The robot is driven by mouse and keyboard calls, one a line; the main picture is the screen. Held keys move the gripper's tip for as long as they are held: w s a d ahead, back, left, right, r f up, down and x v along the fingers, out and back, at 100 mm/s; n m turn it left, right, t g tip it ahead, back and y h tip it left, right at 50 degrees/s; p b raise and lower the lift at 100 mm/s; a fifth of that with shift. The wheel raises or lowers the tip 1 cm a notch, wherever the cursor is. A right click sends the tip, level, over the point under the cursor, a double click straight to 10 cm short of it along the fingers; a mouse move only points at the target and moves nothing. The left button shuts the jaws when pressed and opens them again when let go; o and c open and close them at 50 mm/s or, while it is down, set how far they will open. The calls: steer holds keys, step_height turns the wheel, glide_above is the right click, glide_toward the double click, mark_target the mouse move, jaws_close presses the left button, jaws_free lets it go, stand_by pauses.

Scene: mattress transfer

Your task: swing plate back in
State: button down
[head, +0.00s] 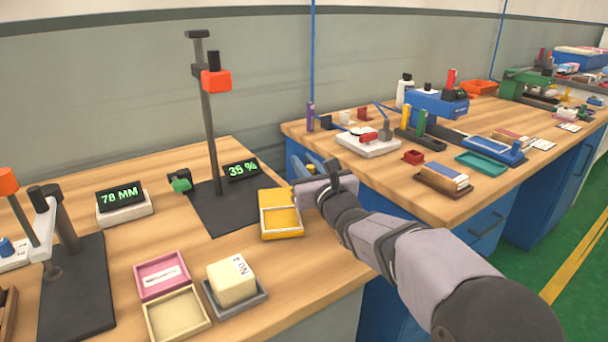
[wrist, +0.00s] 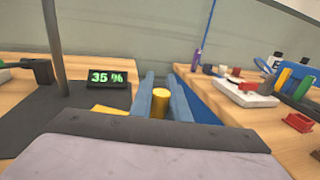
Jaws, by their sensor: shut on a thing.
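My gripper (head: 311,170) is at the plate's right, near the bench's right edge. In the wrist view my gripper's two blue-grey fingers (wrist: 163,98) are shut on a yellow post (wrist: 160,103), which stands between them. A small piece of the yellow plate (wrist: 108,110) shows to the left of the fingers. My wrist hides most of the plate there, and how the post joins it cannot be seen.
The tall stand (head: 212,135) carries an orange block. A percent display (head: 241,169) stands by its base (wrist: 109,77). A cream block (head: 231,281) sits on a grey tray at the front. A pink box (head: 162,274) is left of it. A second bench lies across a gap at right.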

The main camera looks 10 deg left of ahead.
mark_target(312, 173)
stand_by(0.3)
steer(key=c, duration=1.7)
jaws_free()
steer(key=shift+r, duration=0.1)
steer(key=shift+s, duration=0.1)
steer(key=shift+v, duration=3.65)
